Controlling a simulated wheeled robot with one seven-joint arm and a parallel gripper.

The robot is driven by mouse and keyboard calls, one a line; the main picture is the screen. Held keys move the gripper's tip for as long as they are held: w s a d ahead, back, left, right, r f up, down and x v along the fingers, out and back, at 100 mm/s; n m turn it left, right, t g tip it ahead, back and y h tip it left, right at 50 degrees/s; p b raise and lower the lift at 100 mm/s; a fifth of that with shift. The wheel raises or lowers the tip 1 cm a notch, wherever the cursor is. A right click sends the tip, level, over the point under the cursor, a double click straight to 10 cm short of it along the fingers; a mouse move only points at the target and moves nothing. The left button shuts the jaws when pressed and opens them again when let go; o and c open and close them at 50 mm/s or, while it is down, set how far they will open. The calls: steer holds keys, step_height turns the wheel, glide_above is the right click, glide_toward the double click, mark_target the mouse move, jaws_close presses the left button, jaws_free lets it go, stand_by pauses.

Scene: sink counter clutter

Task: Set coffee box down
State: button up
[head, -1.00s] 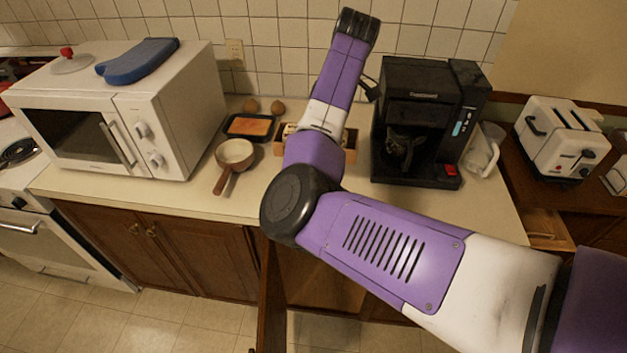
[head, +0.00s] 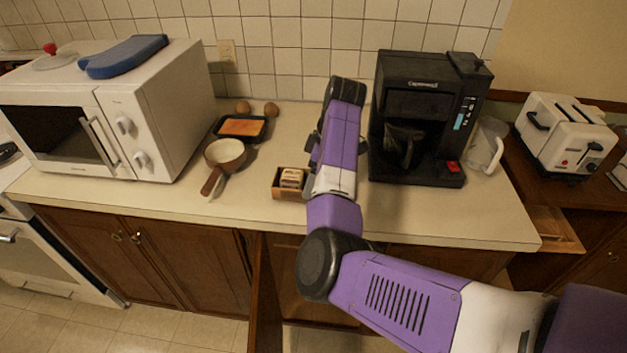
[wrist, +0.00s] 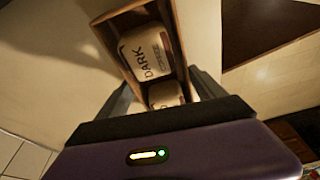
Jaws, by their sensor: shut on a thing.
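The coffee box is an open brown wooden box (head: 284,194) holding pale packets. In the head view it shows just left of my forearm, over the front part of the counter (head: 130,189); its right part is hidden behind my arm. In the wrist view the box (wrist: 184,42) lies between the two dark fingers of my gripper (wrist: 162,88), which is shut on it. A packet in it reads "DARK". I cannot tell whether the box touches the counter.
The black coffee maker (head: 425,100) stands close to the right of my arm. The white microwave (head: 165,115) is farther left. Counter between pan and box is clear.

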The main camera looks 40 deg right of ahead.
steer(key=shift+f, duration=0.25)
steer(key=shift+f, duration=0.1)
steer(key=o, duration=1.3)
steer(key=shift+o, duration=0.2)
steer(key=p+v, duration=0.5)
steer(key=v, duration=0.5)
steer(key=shift+r, duration=0.25)
steer(key=shift+p+v, duration=0.75)
steer(key=shift+v, duration=0.1)
steer(key=shift+s+f, duration=0.1)
steer(key=shift+s, duration=0.05)
